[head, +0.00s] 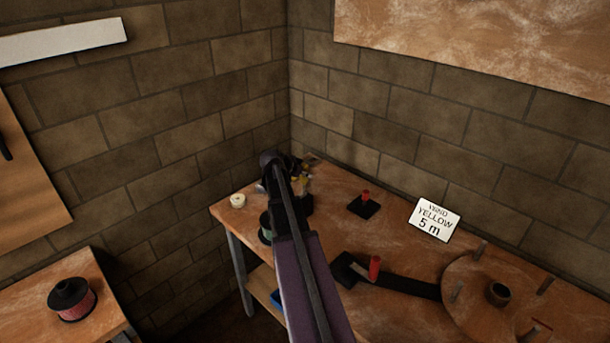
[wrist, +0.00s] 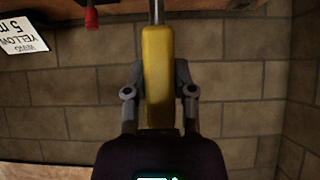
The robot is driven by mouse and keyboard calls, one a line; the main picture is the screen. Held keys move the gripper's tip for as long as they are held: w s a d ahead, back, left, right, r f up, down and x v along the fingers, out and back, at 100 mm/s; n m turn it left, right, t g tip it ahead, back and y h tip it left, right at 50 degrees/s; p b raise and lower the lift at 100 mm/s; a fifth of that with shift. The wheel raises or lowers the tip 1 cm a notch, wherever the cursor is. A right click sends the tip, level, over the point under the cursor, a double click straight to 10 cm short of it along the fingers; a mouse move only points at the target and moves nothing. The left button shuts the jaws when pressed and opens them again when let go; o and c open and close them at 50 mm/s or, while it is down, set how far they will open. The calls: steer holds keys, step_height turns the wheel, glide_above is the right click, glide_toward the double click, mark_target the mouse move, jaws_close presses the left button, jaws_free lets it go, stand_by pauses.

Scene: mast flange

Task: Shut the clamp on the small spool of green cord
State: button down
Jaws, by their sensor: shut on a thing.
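My gripper (wrist: 157,95) is shut on a yellow handle (wrist: 158,70) with a thin metal shaft, which fills the space between the fingers in the wrist view. In the head view my gripper is at the back corner of the bench, and a bit of yellow (head: 303,184) shows beside it. A dark spool with green cord (head: 265,235) stands on the bench's left part, largely hidden behind my arm. I cannot make out a clamp on that spool.
The bench (head: 395,235) carries two red-knobbed black pieces (head: 364,206) (head: 374,268), a sign reading "WIND YELLOW 5 m" (head: 433,220), a pegged wooden disc (head: 465,315) and a pale roll (head: 238,200). A red-cord spool (head: 72,300) stands on the left bench. Brick walls close the corner.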

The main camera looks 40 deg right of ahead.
steer(key=shift+w+a, duration=0.15)
steer(key=shift+a, duration=0.05)
steer(key=shift+c, duration=2.2)
jaws_free()
steer(key=shift+a, duration=0.15)
steer(key=shift+d, duration=0.25)
